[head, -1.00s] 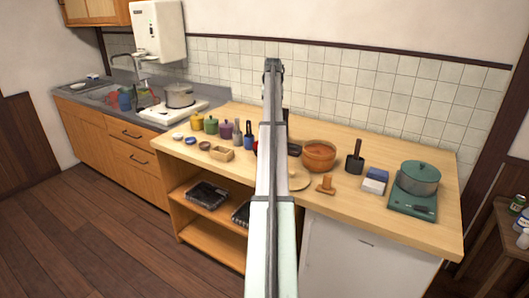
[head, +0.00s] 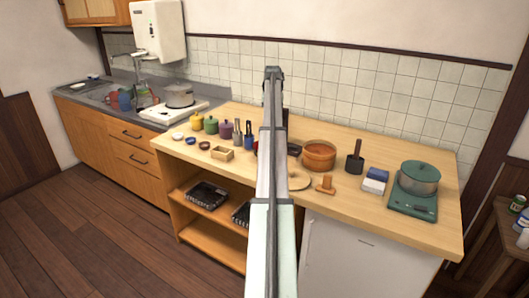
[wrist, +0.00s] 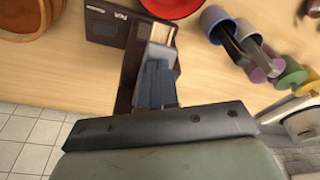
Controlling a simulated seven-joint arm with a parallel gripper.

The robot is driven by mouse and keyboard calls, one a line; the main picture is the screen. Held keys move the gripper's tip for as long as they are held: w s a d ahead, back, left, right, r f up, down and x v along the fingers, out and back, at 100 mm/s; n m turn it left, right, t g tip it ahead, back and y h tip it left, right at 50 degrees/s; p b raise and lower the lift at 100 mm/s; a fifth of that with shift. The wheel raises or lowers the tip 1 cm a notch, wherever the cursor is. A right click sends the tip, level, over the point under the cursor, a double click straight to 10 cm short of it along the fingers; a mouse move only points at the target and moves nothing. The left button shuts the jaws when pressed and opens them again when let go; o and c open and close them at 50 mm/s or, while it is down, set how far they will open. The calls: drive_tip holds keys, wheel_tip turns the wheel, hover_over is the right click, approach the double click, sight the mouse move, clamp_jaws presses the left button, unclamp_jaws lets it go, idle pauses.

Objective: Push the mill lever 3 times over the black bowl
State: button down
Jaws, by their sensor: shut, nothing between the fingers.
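A dark brown boxy unit with pale lettering, probably the mill (wrist: 105,28), shows in the wrist view. It has an upright dark side and a pale grey piece, perhaps the lever (wrist: 160,53). My gripper (wrist: 156,78) is shut and empty, its fingers over or against the grey piece; contact cannot be told. A round bowl with a red inside (wrist: 172,5) is cut by the top edge; whether it is the black bowl is unclear. In the head view my gripper (head: 273,72) is high over the counter, and my arm hides most of the mill (head: 294,150).
Utensil cups and several coloured jars (head: 211,124) stand left. The tiled wall is behind.

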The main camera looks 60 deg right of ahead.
drive_tip(key=shift+r, duration=0.1)
drive_tip(key=shift+d+v, duration=0.15)
drive_tip(key=shift+v, duration=0.8)
drive_tip(key=shift+d+v, duration=0.15)
drive_tip(key=shift+v, duration=0.75)
drive_tip(key=shift+w+r, duration=0.1)
drive_tip(key=shift+w, duration=0.1)
drive_tip(key=v, duration=0.4)
drive_tip(key=shift+w+d+r, duration=0.2)
drive_tip(key=shift+d+r, duration=0.15)
drive_tip(key=shift+r, duration=0.15)
